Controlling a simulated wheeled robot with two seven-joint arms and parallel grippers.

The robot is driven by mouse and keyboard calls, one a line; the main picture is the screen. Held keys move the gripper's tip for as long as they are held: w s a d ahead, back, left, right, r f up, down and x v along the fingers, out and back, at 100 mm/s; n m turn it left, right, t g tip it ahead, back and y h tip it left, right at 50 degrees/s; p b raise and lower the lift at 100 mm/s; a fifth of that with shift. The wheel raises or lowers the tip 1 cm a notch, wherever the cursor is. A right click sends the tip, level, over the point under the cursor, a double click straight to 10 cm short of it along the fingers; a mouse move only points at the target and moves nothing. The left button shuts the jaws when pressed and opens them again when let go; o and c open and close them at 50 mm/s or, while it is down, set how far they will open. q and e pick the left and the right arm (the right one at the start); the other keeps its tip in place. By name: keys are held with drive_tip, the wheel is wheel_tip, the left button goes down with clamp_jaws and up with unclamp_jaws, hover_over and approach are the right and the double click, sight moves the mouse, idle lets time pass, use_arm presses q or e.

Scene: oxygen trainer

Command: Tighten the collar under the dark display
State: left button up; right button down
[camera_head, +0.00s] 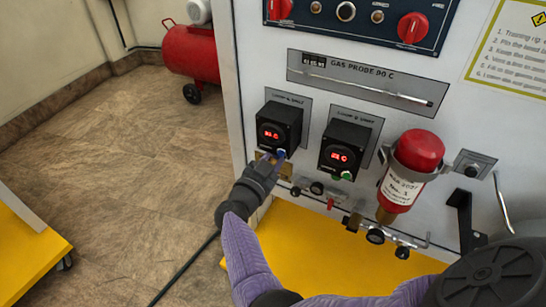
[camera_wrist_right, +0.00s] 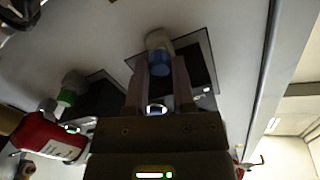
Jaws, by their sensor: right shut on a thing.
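Two black display boxes hang on the white panel. The left box (camera_head: 279,129) and the right box (camera_head: 344,147) both show lit red characters; I see no unlit one. A blue collar (camera_head: 281,153) is under the left box, and a green collar (camera_head: 346,176) is under the right box. My right gripper (camera_head: 274,158) reaches up to the left box and is shut on the blue collar. In the right wrist view the blue collar (camera_wrist_right: 159,63) sits between the two fingers (camera_wrist_right: 161,82). The fingers partly hide it. My left gripper is not in view.
A red cylinder (camera_head: 405,170) hangs right of the boxes, with valves and fittings (camera_head: 375,236) below. A metal probe (camera_head: 365,86) is mounted above. A yellow base (camera_head: 315,262) lies below the panel. A red tank (camera_head: 190,55) stands at the back left.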

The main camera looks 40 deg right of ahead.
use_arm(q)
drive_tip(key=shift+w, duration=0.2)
use_arm(e)
drive_tip(key=shift+f, duration=0.1)
drive_tip(key=c, duration=0.7)
unclamp_jaws()
drive_tip(key=shift+c, duration=0.2)
drive_tip(key=shift+a, duration=0.2)
drive_tip(key=p+v, duration=0.4)
drive_tip(key=v, duration=0.5)
drive_tip(key=shift+s+a, duration=0.2)
drive_tip(key=shift+a, duration=0.1)
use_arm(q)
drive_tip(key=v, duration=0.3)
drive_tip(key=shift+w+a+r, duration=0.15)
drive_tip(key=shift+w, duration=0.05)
use_arm(e)
drive_tip(key=shift+o, duration=0.2)
